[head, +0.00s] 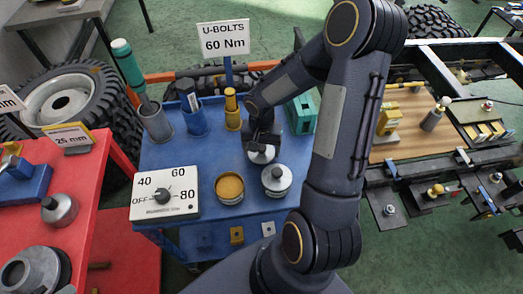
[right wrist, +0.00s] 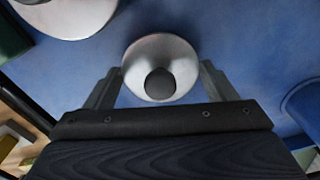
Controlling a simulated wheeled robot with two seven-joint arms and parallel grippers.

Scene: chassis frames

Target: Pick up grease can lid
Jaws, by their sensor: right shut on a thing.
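The grease can lid (head: 262,156) is a silver disc with a dark round knob. It is under my right gripper (head: 263,137) at the blue cart top. In the right wrist view the lid (right wrist: 160,50) lies between the two fingers of the right gripper (right wrist: 161,72), which is shut on it; the knob faces the gripper. I cannot tell whether the lid touches the cart top. An open can of yellow-brown grease (head: 230,187) stands nearer, to the left. My left gripper is not in view.
A silver-lidded can (head: 277,180) stands just right of the open can. A white dial box (head: 164,198) is at the cart's front left. Blue (head: 194,121) and yellow (head: 233,118) holders and a teal block (head: 300,113) line the back.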

